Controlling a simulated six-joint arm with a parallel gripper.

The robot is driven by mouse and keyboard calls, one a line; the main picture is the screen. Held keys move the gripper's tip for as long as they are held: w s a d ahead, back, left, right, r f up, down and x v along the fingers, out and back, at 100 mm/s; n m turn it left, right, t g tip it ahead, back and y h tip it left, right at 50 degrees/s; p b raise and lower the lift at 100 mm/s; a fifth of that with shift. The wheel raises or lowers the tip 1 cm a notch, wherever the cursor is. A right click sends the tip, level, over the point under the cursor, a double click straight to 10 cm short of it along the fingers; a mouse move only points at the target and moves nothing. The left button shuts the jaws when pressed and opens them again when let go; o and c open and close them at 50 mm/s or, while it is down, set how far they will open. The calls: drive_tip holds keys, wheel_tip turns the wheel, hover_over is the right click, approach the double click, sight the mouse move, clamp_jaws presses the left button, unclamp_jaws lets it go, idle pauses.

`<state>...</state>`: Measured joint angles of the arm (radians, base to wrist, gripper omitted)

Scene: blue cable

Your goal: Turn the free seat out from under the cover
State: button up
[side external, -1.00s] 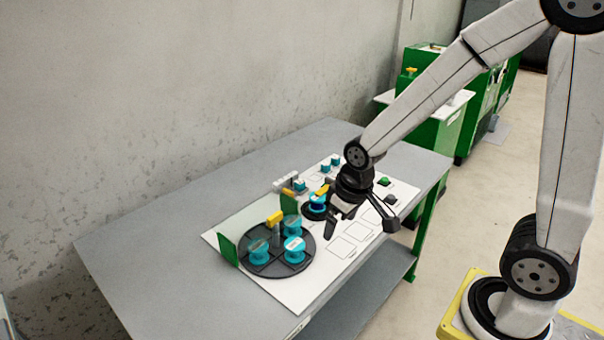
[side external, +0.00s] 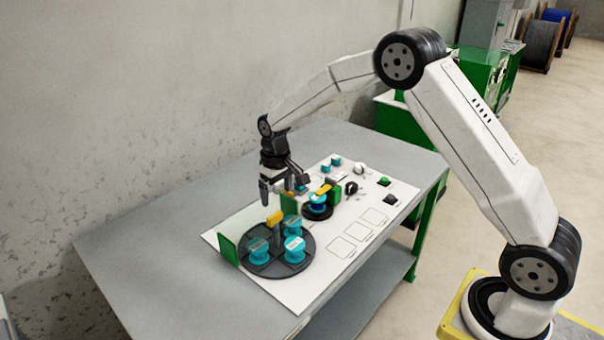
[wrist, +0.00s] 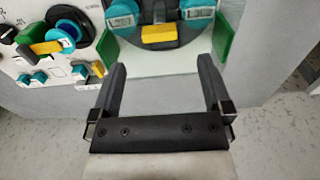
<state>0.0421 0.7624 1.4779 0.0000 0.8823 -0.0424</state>
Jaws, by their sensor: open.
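The dark round turntable (side external: 279,266) carries teal spools (side external: 294,249); two spools (wrist: 122,15) also show in the wrist view. A yellow block (side external: 274,218) stands upright over the turntable and also shows in the wrist view (wrist: 158,33). A clear cover spans between a green end plate (side external: 228,249) and another green plate (side external: 288,203), at the wall side. I cannot make out an empty seat clearly. My gripper (side external: 283,192) is open and empty, pointing down above the wall side of the board. In the wrist view its fingers (wrist: 162,66) straddle empty space beside the cover.
A smaller dark disc with a blue-teal spool (side external: 317,207) and yellow lever (side external: 324,188) sits nearby. Small teal pieces (side external: 334,162), a green button (side external: 384,182) and a black knob (side external: 351,188) stand farther right. The grey table (side external: 150,240) is clear at left.

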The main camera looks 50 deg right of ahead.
sight(275, 215)
drive_tip(key=shift+w+d+f, duration=0.15)
drive_tip(key=shift+w+f, duration=0.3)
drive_tip(key=shift+w, duration=0.35)
drive_tip(key=shift+f, duration=0.1)
drive_tip(key=shift+f, duration=3.8)
drive_tip(key=shift+c, duration=0.2)
clamp_jaws()
